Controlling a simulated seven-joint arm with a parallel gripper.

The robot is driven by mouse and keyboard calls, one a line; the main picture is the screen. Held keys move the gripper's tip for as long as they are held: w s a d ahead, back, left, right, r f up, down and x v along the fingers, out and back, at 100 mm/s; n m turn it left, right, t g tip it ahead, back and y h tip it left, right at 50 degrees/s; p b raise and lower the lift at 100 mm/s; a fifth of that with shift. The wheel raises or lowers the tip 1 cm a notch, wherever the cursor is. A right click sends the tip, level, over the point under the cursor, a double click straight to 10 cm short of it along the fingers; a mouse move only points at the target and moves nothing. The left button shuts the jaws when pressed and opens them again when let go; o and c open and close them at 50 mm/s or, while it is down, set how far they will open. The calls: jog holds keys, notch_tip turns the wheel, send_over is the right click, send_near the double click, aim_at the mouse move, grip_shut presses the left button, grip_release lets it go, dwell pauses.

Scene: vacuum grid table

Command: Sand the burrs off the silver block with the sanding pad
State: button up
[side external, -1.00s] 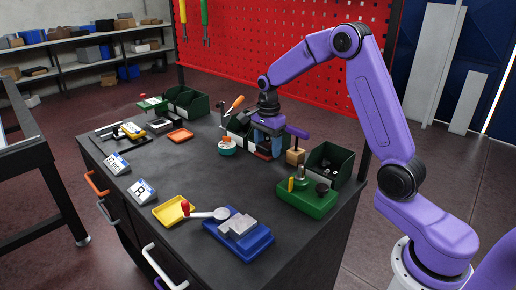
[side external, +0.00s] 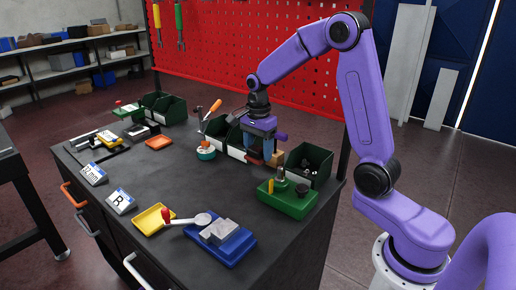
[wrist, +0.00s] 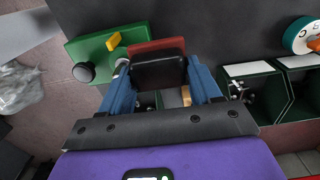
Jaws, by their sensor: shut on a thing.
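The silver block (side external: 219,231) sits on the blue tray (side external: 234,250) at the front of the table in the side view. My gripper (side external: 259,156) is at the back of the table, well away from the block, in front of the green bins. In the wrist view its two blue fingers (wrist: 158,88) are shut on the sanding pad (wrist: 157,47), a dark block with a dull red face. The pad is small and partly hidden by the fingers in the side view. Burrs on the block are too small to make out.
A green fixture (side external: 288,203) with a yellow peg stands right of the blue tray. A green bin (side external: 309,163) is behind it. A yellow tray (side external: 150,219) and a red-tipped, round-headed tool (side external: 190,219) lie left of the block. The middle of the table is clear.

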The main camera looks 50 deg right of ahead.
jog(key=a+n, duration=0.4)
jog(key=a, duration=0.6)
jog(key=n, duration=0.5)
send_near(224, 224)
jog(key=shift+w+f, duration=0.2)
jog(key=shift+f, duration=1.45)
jog(key=shift+w+f, duration=0.2)
jog(key=shift+f, duration=1.45)
jog(key=shift+s, duration=0.35)
jog(key=shift+c, duration=0.4)
jog(key=shift+s, duration=1.65)
jog(key=shift+w, duration=2.05)
notch_tip(224, 224, up, 2)
jog(key=shift+w+r, duration=0.1)
jog(key=shift+r, duration=2.95)
